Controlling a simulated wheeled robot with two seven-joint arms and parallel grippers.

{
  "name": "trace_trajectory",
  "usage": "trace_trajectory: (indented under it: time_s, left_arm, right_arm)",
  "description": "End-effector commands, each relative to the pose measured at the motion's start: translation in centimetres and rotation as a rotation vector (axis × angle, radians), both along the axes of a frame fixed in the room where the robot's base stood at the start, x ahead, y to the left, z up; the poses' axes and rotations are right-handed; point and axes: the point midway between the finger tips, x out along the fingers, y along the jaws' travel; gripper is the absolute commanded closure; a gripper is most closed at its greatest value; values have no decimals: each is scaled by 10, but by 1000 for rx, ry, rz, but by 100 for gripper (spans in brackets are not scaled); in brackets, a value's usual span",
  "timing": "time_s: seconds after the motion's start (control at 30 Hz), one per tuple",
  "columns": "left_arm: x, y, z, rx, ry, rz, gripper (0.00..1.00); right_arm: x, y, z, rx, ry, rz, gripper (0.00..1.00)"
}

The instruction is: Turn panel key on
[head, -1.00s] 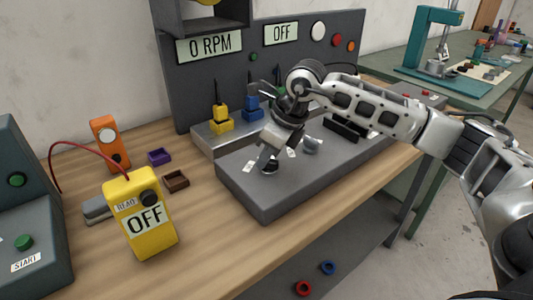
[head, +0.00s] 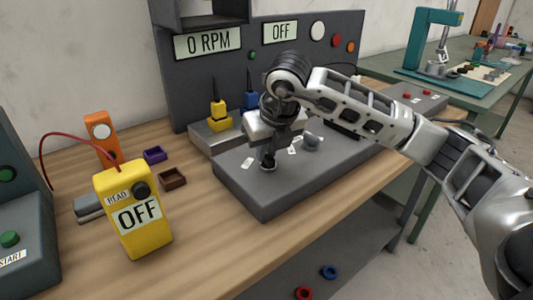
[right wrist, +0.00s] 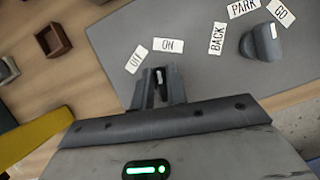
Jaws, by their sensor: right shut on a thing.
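My right gripper (head: 268,165) points down onto the grey control panel (head: 265,205). Its fingers are shut on the panel key (right wrist: 159,78), which is mostly hidden; a pale mark shows between the fingertips in the right wrist view. An ON label (right wrist: 168,45) and an OFF label (right wrist: 136,60) lie on the panel just beyond the fingers. The upright display behind the panel reads OFF (head: 281,32). My left gripper is not in view.
A grey selector knob (right wrist: 262,42) stands near labels BACK, PARK and GO. The 0 RPM display (head: 208,42) is on the back wall panel. A yellow meter (head: 133,210) reading OFF and brown (head: 173,179) and purple (head: 154,155) trays stand left of the panel.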

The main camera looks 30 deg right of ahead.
Motion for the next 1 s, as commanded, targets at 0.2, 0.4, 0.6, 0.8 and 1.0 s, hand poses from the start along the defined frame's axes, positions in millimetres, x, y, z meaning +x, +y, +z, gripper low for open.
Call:
trace_trajectory:
  time_s: [0.2, 0.4, 0.6, 0.8, 1.0]
  left_arm:
    - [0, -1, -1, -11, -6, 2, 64]
    - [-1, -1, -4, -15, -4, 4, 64]
    - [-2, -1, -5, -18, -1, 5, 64]
    - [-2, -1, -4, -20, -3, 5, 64]
    - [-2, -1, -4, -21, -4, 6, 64]
  right_arm:
    - [1, -1, 1, 1, -5, -165, 100]
    - [0, -1, 1, 1, -5, -269, 100]
    - [0, -2, 2, 2, -5, -325, 100]
    - [0, -2, 2, 2, -5, -345, 100]
    - [0, -2, 2, 2, -5, -346, 100]
